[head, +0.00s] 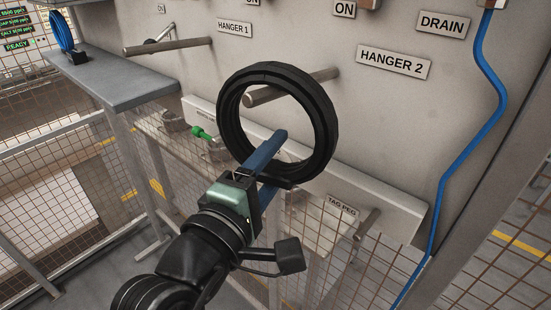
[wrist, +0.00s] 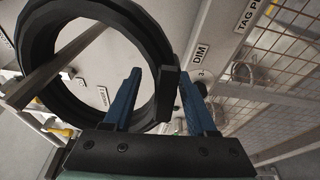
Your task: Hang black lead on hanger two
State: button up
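The black lead (head: 229,128) is a thick coiled ring, upright in front of the grey panel. It also fills the left of the wrist view (wrist: 157,45). My gripper (head: 272,165), with blue fingers, is at the ring's lower edge and holds it there; the fingers also show in the wrist view (wrist: 163,98), with a black block of the lead between them. The peg of hanger two (head: 290,88) shows through the ring's opening, below the HANGER 2 label (head: 394,62). It appears to run through the ring, but depth is hard to judge. The ring's top sits above the peg.
The hanger one peg (head: 167,46) is empty at upper left. A blue hose (head: 484,65) runs down the panel's right side. A tag peg (head: 367,225) sticks out below right. A grey shelf (head: 105,80) with a blue coil and mesh fencing stand left.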

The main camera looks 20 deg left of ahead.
jog(key=shift+s+f, duration=0.1)
jog(key=shift+f, duration=0.05)
jog(key=shift+s, duration=0.3)
jog(key=s+b, duration=0.1)
jog(key=s, duration=0.1)
jog(key=s+b, duration=0.1)
jog(key=s, duration=0.1)
jog(key=s+b, duration=0.1)
jog(key=s, duration=0.2)
jog(key=shift+s+a+f, duration=0.1)
jog(key=shift+a+f, duration=0.05)
jog(key=shift+a, duration=0.25)
jog(key=shift+s+r+p, duration=0.15)
jog(key=shift+r+p, duration=0.35)
jog(key=shift+p, duration=0.65)
jog(key=s+p, duration=0.4)
jog(key=p, duration=0.1)
jog(key=shift+s+a+f, duration=0.15)
jog(key=shift+s+f, duration=0.1)
jog(key=shift+s, duration=0.05)
